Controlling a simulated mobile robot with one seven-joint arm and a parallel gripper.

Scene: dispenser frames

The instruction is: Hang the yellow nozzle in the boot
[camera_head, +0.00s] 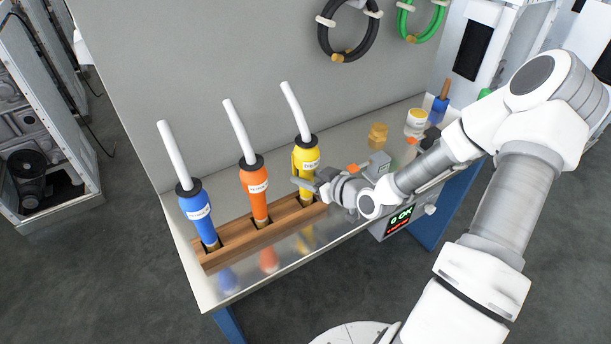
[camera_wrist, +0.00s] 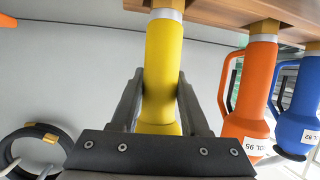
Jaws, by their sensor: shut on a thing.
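The yellow nozzle (camera_head: 306,158) stands nearly upright at the right end of the wooden rack (camera_head: 228,254), with a black collar and white hose on top. Its lower end is at the rack's right-hand boot; how deep it sits cannot be told. My gripper (camera_head: 303,184) reaches it from the right and is shut on its body. In the wrist view, which looks upside down, the two dark fingers (camera_wrist: 158,88) lie on both sides of the yellow body (camera_wrist: 164,60). Its silver band and tan tip meet the wood at the top. The boot's opening is hidden.
An orange nozzle (camera_head: 257,192) and a blue nozzle (camera_head: 197,215) stand in the rack to the left. A grey display box (camera_head: 399,222), small tan blocks (camera_head: 377,135) and a white-and-yellow cup (camera_head: 416,122) are to the right. A grey panel rises behind.

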